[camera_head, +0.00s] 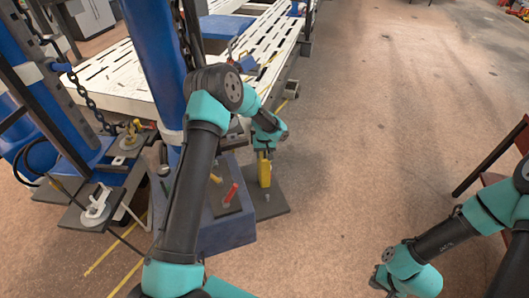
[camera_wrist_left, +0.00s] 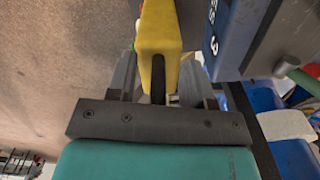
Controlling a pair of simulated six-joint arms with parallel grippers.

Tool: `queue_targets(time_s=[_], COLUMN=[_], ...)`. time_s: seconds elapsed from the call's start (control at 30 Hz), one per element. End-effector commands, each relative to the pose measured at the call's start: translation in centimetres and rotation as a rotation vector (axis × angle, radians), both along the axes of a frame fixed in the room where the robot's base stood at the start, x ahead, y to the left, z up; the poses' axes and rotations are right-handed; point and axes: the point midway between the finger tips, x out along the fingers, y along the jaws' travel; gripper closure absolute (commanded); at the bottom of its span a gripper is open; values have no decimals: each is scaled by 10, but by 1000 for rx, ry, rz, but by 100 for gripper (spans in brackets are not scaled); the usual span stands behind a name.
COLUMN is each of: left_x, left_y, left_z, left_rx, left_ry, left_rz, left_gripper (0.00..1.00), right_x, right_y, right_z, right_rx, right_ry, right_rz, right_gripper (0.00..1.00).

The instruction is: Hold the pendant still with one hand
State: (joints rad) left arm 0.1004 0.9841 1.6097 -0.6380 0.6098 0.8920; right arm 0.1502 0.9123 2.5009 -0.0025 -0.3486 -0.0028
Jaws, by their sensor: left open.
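The pendant (camera_head: 264,173) is a small yellow box hanging upright beside the blue bench frame in the head view. In the left wrist view the yellow pendant (camera_wrist_left: 160,32) has a dark cable or stem at its near end. My left gripper (camera_head: 264,153) is at the pendant's top end. In the left wrist view my left gripper (camera_wrist_left: 158,78) is open, with one finger on each side of the pendant's cable end; I cannot tell whether either finger touches it. My right arm is at the lower right, and its fingers do not show.
A blue post (camera_head: 158,60) and a white slotted bench (camera_head: 110,78) stand left and behind. A blue base box (camera_head: 228,232) holds a red-handled lever (camera_head: 231,192). A dark plate (camera_head: 272,205) lies below the pendant. The floor (camera_head: 350,150) to the right is clear.

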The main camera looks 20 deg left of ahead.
Motion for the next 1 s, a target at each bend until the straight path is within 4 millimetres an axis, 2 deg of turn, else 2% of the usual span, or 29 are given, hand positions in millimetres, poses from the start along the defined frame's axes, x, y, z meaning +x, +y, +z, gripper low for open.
queue_targets(time_s=[0.07,0.57,1.0], left_x=[0,0,0], left_y=[0,0,0], left_z=[0,0,0], left_rx=[0,0,0], left_ry=[0,0,0], left_rz=[0,-1,-1], left_gripper=[53,100,100], right_x=[0,0,0], right_y=[0,0,0], right_z=[0,0,0], right_rx=[0,0,0], right_ry=[0,0,0], right_rz=[0,0,0], right_gripper=[100,100,100])
